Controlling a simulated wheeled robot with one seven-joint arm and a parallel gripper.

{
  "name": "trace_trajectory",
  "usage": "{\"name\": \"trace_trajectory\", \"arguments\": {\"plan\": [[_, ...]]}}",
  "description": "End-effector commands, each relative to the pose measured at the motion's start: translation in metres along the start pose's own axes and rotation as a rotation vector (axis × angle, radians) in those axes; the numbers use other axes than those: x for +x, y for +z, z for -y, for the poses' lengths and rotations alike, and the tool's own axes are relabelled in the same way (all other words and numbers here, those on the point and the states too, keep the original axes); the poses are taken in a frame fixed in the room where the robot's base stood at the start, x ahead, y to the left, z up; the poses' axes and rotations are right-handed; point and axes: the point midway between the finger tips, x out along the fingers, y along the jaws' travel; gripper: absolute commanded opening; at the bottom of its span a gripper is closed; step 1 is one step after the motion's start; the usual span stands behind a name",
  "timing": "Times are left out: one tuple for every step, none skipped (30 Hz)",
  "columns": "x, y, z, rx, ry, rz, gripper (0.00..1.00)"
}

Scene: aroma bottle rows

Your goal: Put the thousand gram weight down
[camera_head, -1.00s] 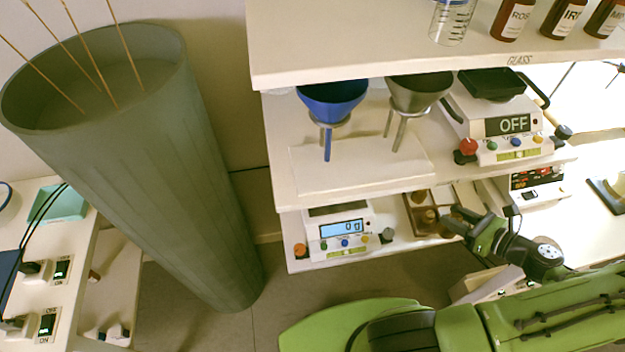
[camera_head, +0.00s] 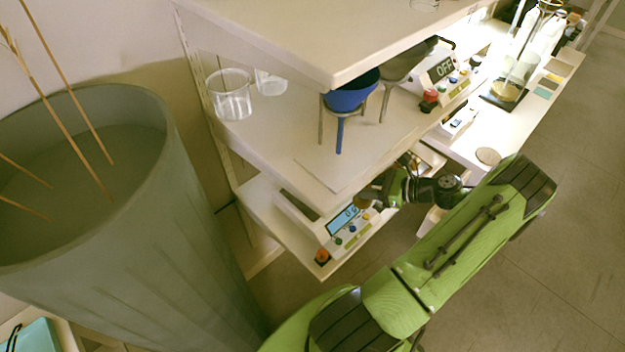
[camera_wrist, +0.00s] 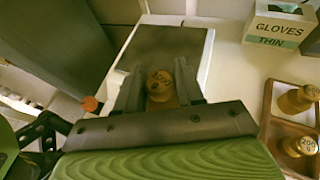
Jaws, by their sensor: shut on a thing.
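A brass weight (camera_wrist: 160,88) with a stamped top, too blurred to read surely, sits between the two fingers of my gripper (camera_wrist: 159,76) in the wrist view. The fingers are shut on it. It is over the dark plate of a scale (camera_wrist: 172,45); I cannot tell whether its base touches the plate. In the head view my gripper (camera_head: 374,196) is beside the scale (camera_head: 345,222) on the lower shelf, partly under the middle shelf. The scale's display is lit, its digits hard to read.
A wooden tray (camera_wrist: 268,120) holds other brass weights (camera_wrist: 298,145) on the right in the wrist view. A gloves box (camera_wrist: 280,24) stands behind it. A large grey-green bin (camera_head: 190,240) stands left.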

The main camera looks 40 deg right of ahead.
Motion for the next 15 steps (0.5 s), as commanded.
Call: {"name": "trace_trajectory", "arguments": {"plan": [[0.013,0.006,-0.001,-0.006,0.006,0.005,0.00],[0.020,0.009,-0.001,-0.007,0.006,0.006,0.00],[0.029,0.013,-0.001,-0.006,0.006,0.007,0.00],[0.037,0.016,-0.002,-0.006,0.007,0.006,0.00],[0.044,0.019,-0.001,-0.006,0.006,0.005,0.00],[0.054,0.023,-0.001,-0.006,0.005,0.005,0.00],[0.061,0.026,-0.002,-0.007,0.006,0.006,0.00],[0.067,0.028,-0.001,-0.007,0.005,0.006,0.00],[0.075,0.031,-0.001,-0.006,0.004,0.005,0.00],[0.079,0.033,-0.001,-0.005,0.004,0.005,0.00],[0.083,0.035,-0.001,-0.005,0.003,0.005,0.00],[0.087,0.037,-0.001,-0.004,0.002,0.005,0.00],[0.089,0.038,-0.001,-0.004,0.002,0.006,0.00],[0.091,0.039,0.000,-0.004,0.002,0.006,0.00],[0.092,0.040,0.000,-0.004,0.001,0.006,0.00]]}}
